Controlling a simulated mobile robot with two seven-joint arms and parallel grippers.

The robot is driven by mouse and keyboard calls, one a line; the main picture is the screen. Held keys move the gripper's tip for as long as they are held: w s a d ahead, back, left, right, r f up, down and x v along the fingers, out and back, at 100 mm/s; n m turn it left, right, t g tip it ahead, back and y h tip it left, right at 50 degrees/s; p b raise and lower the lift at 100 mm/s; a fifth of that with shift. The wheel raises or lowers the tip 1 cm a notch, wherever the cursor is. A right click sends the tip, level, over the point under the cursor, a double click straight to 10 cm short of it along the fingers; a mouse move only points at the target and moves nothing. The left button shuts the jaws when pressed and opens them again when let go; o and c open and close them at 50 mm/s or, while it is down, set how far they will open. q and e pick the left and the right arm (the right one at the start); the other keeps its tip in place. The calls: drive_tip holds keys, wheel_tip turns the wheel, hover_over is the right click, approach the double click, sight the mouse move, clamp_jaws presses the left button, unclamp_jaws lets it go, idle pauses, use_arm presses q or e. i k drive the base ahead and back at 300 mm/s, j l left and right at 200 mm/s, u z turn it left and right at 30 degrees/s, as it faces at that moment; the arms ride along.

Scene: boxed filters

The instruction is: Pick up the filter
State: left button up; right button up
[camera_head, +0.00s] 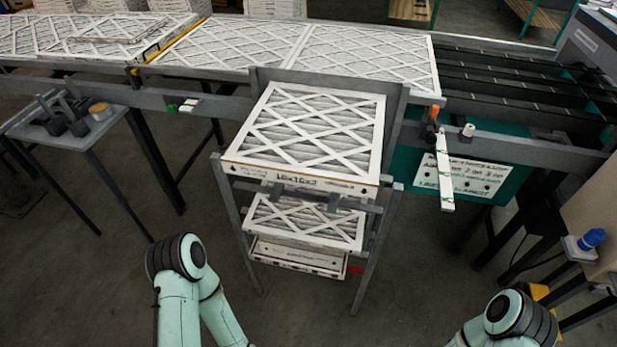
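A white-framed filter (310,131) with a diagonal lattice face lies flat on top of a grey metal rack (224,197) in the middle of the view. Its front edge carries printed size text. A second filter (305,221) and a third (298,257) sit lower in the same rack, partly hidden by the rack's bars and the filter above. My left arm shows at the bottom left and my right arm at the bottom right. Both are below and apart from the rack. Neither gripper is visible.
A conveyor (460,42) runs across the back with several lattice filters (365,57) on it. A small side table (75,128) with tools stands at left. A sign (470,178) hangs at right, and a blue-capped item (591,238) is at far right. Floor before the rack is clear.

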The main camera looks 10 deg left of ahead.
sight(326, 139)
drive_tip(key=k+j, duration=0.85)
drive_tip(key=k, duration=0.15)
drive_tip(key=j+z, duration=0.05)
